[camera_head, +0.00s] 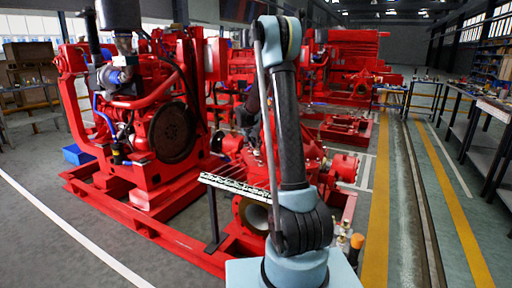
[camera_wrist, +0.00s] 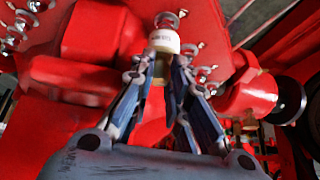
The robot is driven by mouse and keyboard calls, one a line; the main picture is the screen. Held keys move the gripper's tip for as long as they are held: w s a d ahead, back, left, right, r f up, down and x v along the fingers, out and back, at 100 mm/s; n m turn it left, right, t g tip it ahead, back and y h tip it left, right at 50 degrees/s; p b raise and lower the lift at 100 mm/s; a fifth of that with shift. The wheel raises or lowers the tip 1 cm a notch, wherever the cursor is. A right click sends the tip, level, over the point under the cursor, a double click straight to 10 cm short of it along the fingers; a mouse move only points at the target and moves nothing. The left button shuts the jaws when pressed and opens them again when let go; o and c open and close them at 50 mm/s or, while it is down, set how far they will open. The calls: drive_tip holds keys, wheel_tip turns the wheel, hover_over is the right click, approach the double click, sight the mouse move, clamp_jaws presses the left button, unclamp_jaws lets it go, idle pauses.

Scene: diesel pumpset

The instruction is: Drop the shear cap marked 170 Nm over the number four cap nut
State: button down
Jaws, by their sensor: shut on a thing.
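In the wrist view my gripper (camera_wrist: 164,62) is shut on a shear cap (camera_wrist: 164,42), a pale ring-like piece with a tan lower part. Dark marking shows on its side, but I cannot read it. The cap is held at the fingertips over the red pump casing (camera_wrist: 105,60). A rounded metallic piece shows just beyond the cap's top; I cannot tell whether they touch. Metal nuts and studs (camera_wrist: 203,72) show right of the cap, and more nuts (camera_wrist: 18,22) at the upper left. I cannot tell which is number four. In the head view my arm hides the gripper.
In the head view a pale slotted rack (camera_head: 235,184) stands before the red pump. The red diesel engine (camera_head: 150,110) is at left on its red base frame (camera_head: 150,222). Workbenches (camera_head: 490,106) line the right side. The floor between yellow lines is clear.

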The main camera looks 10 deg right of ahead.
sight(256, 150)
drive_tip(key=shift+f, duration=1.4)
drive_tip(key=c, duration=1.5)
unclamp_jaws()
drive_tip(key=shift+f, duration=0.1)
drive_tip(key=shift+o, duration=0.2)
drive_tip(key=shift+d, duration=0.1)
drive_tip(key=v, duration=1.2)
drive_tip(key=shift+w, duration=0.1)
wheel_tip(256, 150, up, 7)
